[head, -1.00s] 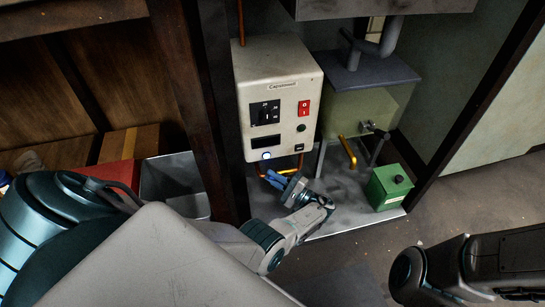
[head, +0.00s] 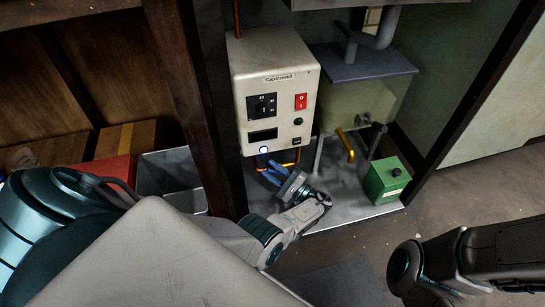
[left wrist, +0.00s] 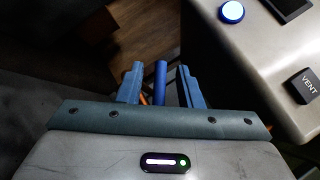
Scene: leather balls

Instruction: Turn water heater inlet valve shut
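The water heater (head: 282,70) is a pale box with a dial, a red switch and a lit blue button. Copper pipes (head: 297,158) come out below it. My left gripper (head: 267,168) is just under the heater's lower edge, its blue fingers pointing up and left. In the left wrist view the left gripper (left wrist: 160,72) is open, with a finger on each side of a blue bar, the valve handle (left wrist: 161,82). Gaps show on both sides of the handle. An orange-brown pipe shows partly behind the fingers. My right gripper is out of view.
A green box (head: 386,181) stands on the metal tray (head: 345,205) to the right. A yellow-handled pipe (head: 346,146) sticks out near it. A dark wooden post (head: 190,110) rises left of the heater. The heater's corner (left wrist: 260,50) is close on the right in the wrist view.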

